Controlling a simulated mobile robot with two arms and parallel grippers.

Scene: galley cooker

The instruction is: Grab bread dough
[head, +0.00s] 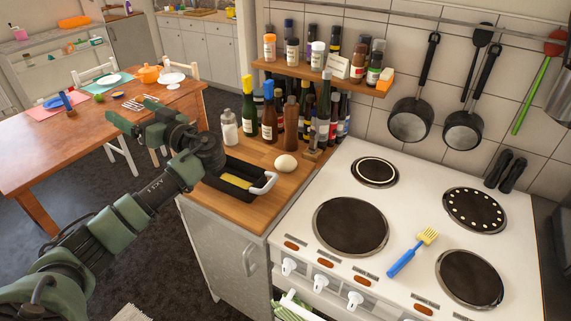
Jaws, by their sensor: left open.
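A small, pale, smooth round lump (286,162) lies on the wooden counter between the bottles and the cooker. It may be the bread dough, but it also looks like an egg. A black loaf-shaped tin (225,187) sits to its left on the counter, with something yellow inside and a light handle at its right end. My left gripper (133,113) is open and empty, with its fingers pointing left, away from the counter. It shows left of the tin and the lump, in front of the dining table. My left wrist hides the tin's left end. My right gripper is not in view.
Several bottles (268,112) crowd the back of the counter under a spice shelf (300,71). The white cooker (409,215) to the right carries a blue-handled brush (402,263). Pans (409,120) hang behind. A set dining table (40,150) stands at left.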

